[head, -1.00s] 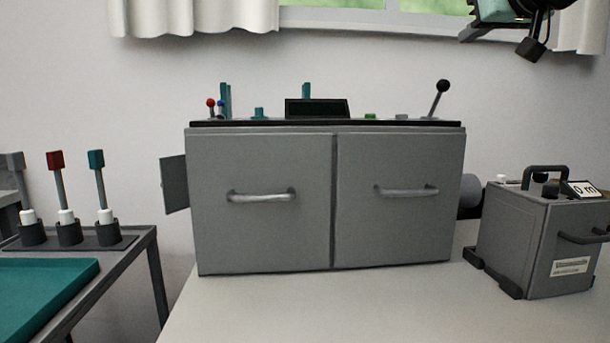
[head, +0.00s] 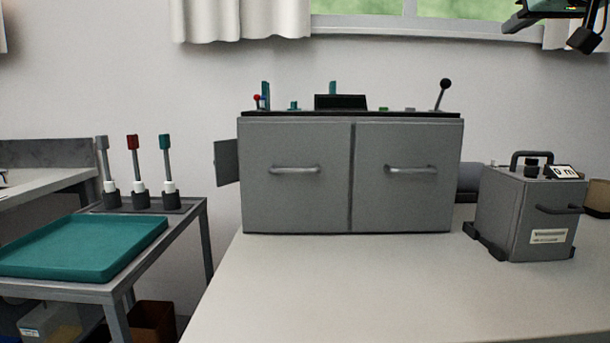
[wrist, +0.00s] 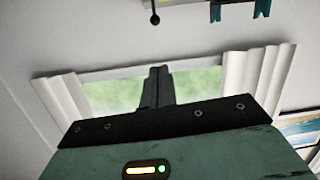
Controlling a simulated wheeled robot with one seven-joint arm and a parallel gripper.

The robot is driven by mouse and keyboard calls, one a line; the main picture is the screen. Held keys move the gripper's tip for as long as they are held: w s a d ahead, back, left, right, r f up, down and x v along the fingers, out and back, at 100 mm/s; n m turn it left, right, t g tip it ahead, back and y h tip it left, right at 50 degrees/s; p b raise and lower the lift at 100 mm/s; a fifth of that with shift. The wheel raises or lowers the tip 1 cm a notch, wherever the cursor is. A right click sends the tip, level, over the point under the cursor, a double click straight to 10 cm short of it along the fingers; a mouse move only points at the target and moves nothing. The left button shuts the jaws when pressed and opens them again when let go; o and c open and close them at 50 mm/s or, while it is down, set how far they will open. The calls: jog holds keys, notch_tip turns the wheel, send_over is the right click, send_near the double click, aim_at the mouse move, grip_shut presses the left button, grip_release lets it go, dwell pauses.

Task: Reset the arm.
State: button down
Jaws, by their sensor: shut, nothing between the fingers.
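My gripper (head: 514,25) is at the top right of the head view, partly cut off by the frame edge. It is high above the bench and touches nothing. In the wrist view my gripper (wrist: 157,72) has its two dark fingers pressed together with nothing between them. Its teal body with a black band fills the lower part of that view. Much of the arm is out of view.
A grey two-door cabinet (head: 296,205) stands on the pale bench (head: 330,290), with a ball-topped lever (head: 442,95) on top. A grey handled box (head: 520,215) is at right. A teal tray (head: 80,250) sits on the left cart. The front bench is clear.

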jog(key=s+a+f+n+g+y, duration=0.2)
jog(key=s+a+f+g, duration=0.15)
jog(key=a+f, duration=0.75)
jog(key=s+a+f+n+g+y, duration=0.1)
jog(key=s+a+f+g, duration=0.4)
jog(key=f, duration=1.1)
jog(key=s+a+f+n+g+h, duration=0.2)
jog(key=s+f+g, duration=0.1)
jog(key=s+f, duration=0.75)
jog(key=s+a+f+n+g+h, duration=0.1)
jog(key=s+a+f+g, duration=0.25)
jog(key=s+f, duration=0.7)
notch_tip(320, 180, up, 25)
jog(key=p, duration=2.3)
jog(key=shift+s+d+p, duration=0.35)
jog(key=shift+s+p, duration=0.05)
jog(key=shift+f, duration=0.15)
